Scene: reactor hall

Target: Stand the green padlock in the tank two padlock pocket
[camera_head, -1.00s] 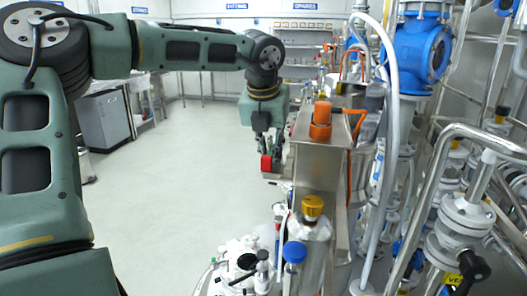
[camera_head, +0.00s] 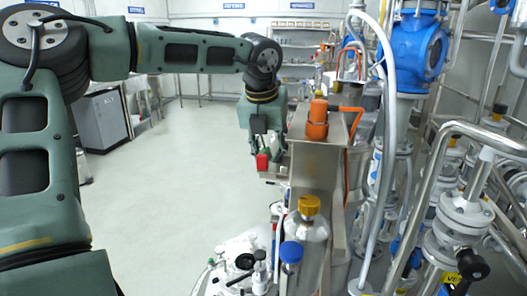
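My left gripper (camera_head: 265,148) points down beside the left side of the steel cabinet, above a small steel ledge (camera_head: 272,176). A small red block-like thing (camera_head: 262,162) shows right at its fingertips; it may be a red padlock. A small patch of brighter green shows between the fingers, too small to tell whether it is the green padlock. I cannot tell whether the fingers are open or shut. The tank two padlock pocket cannot be made out. My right gripper is not in view.
The steel cabinet (camera_head: 316,185) carries an orange valve-like part (camera_head: 318,120). A gold-capped bottle (camera_head: 308,232) and a blue-capped one (camera_head: 290,268) stand in front. Pipes and a blue valve (camera_head: 418,55) crowd the right. Floor at left is clear.

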